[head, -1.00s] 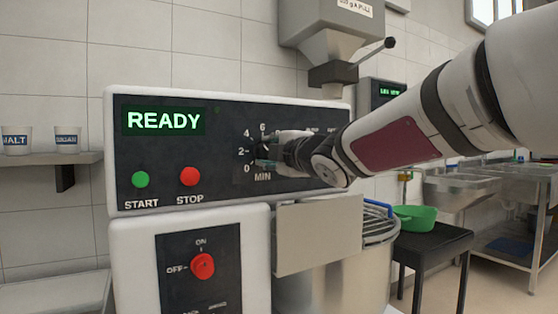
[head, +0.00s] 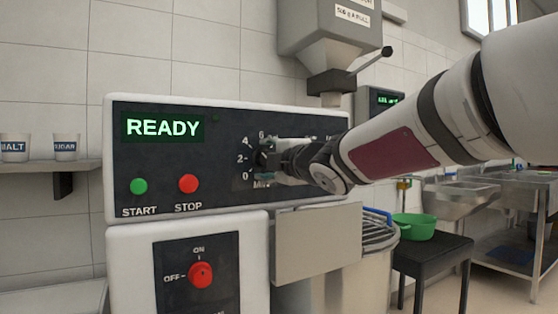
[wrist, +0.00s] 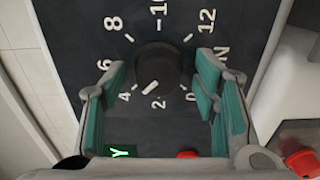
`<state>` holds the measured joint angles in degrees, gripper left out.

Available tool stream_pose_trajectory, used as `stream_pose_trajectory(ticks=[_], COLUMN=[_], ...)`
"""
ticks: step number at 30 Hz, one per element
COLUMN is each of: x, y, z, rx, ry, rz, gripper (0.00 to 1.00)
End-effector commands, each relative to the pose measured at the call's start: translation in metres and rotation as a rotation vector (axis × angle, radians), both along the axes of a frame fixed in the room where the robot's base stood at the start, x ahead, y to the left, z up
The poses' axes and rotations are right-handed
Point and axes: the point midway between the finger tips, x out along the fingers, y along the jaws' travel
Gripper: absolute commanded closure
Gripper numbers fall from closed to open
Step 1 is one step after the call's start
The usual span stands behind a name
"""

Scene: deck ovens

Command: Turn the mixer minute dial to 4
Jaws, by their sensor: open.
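The mixer minute dial (wrist: 158,66) is a round black knob on the dark control panel, ringed by white numbers. Its pale pointer mark in the wrist view points between 2 and 4. My gripper (wrist: 161,72) is open, with one teal-padded finger on each side of the dial and a visible gap on both sides. In the head view, my gripper (head: 268,157) is at the dial scale and hides most of the knob and the numbers right of it. I cannot tell how deep the fingers reach along the knob.
Left of the dial are the READY display (head: 163,127), a green START button (head: 139,186) and a red STOP button (head: 188,184). A red switch (head: 201,274) is below. A grey hopper (head: 328,35) hangs above, and the bowl guard (head: 378,229) is below right.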

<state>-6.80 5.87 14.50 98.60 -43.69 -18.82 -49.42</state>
Motion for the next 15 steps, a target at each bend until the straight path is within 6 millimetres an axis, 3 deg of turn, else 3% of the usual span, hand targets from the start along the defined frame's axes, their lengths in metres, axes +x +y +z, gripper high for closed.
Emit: stream_pose_trajectory(ticks=[7, 15], x=[-0.007, -0.047], y=[-0.006, -0.033], z=[0.002, 0.002], rx=[0.0, -0.001], ry=[-0.002, -0.004], rz=[-0.002, -0.003], gripper=[0.45, 0.45])
